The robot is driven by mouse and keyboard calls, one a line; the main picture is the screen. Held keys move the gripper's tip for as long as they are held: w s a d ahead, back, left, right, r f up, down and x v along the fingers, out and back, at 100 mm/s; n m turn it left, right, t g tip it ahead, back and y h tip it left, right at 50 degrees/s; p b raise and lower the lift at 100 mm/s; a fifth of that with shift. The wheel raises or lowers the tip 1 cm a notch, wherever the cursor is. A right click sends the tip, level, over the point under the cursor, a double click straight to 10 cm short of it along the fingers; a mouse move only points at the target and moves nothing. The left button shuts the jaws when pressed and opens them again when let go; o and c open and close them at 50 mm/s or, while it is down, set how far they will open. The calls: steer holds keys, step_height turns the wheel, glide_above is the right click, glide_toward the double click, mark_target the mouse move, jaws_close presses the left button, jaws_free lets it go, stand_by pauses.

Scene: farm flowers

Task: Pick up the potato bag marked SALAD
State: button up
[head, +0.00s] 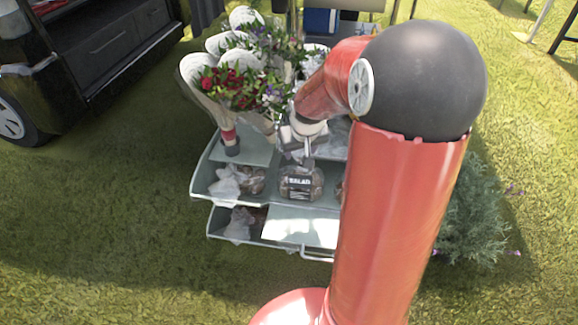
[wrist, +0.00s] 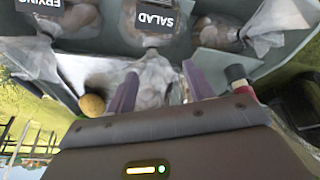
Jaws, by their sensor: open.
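The potato bag marked SALAD (head: 300,183) sits in the middle compartment of the stand's upper front shelf, its dark label facing out. In the wrist view the SALAD bag (wrist: 153,22) is at the top centre, with its label upside down and the clear, bunched plastic of a bag reaching down between my fingers. My gripper (wrist: 160,82) is open, with its two purple-grey fingers apart on either side of that plastic. In the head view my gripper (head: 308,148) is just above and behind the SALAD label, partly hidden by my arm. I cannot tell whether the fingers touch the plastic.
A bag marked FRYING (wrist: 72,18) and another potato bag (wrist: 222,35) flank the SALAD bag. A loose potato (wrist: 92,104) lies near my fingers. Wrapped flower bouquets (head: 240,85) stand behind at left. The metal display stand (head: 215,190) has dividers. A vehicle (head: 85,60) is at far left.

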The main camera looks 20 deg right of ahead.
glide_above(301, 174)
step_height(301, 174, down, 4)
steer(key=shift+y, duration=0.3)
steer(key=x, duration=0.4)
steer(key=s+b+x, duration=0.1)
steer(key=x, duration=0.2)
steer(key=shift+w+d+f, duration=0.1)
steer(key=shift+d+f, duration=0.1)
steer(key=shift+f, duration=0.05)
jaws_close()
